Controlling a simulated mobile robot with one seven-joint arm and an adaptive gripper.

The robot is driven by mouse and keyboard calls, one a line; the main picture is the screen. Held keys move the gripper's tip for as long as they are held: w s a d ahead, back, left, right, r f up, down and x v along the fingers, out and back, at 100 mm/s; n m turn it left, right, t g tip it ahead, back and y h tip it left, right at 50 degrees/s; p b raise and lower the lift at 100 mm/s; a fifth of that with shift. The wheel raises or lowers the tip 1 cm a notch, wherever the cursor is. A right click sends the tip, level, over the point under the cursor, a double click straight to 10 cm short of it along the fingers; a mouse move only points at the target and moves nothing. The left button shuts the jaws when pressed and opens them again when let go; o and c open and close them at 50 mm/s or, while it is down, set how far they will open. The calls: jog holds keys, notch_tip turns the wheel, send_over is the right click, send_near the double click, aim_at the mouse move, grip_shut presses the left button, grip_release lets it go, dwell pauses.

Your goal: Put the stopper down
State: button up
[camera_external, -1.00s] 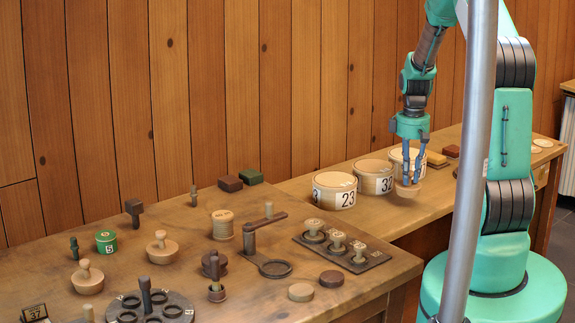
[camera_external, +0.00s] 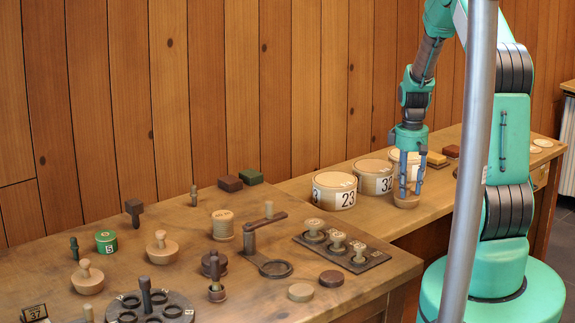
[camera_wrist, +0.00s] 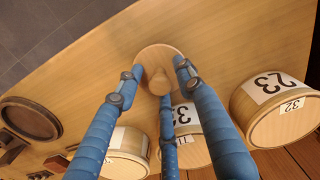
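The stopper (camera_external: 406,201) is a pale wooden disc with a knob. It appears to rest upright on the wooden bench, close to the drums. In the wrist view the stopper (camera_wrist: 160,58) shows between my three blue fingers, its knob pointing towards the camera. My gripper (camera_external: 411,186) is directly above and around it, pointing down. The fingers partly hide the stopper in the external view.
Pale drums numbered 23 (camera_external: 334,191) and 32 (camera_external: 373,177) stand left of my gripper, with another partly hidden behind it. A dark plate with several knobbed pegs (camera_external: 341,250) lies on the nearer table. Bare bench lies to the right of the stopper.

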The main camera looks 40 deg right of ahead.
aim_at(408, 183)
jog(key=shift+r, duration=0.1)
notch_tip(408, 183, up, 12)
jog(key=p, duration=0.2)
jog(key=shift+p, duration=0.3)
dwell(0.4)
dwell(0.4)
jog(key=shift+r, duration=0.15)
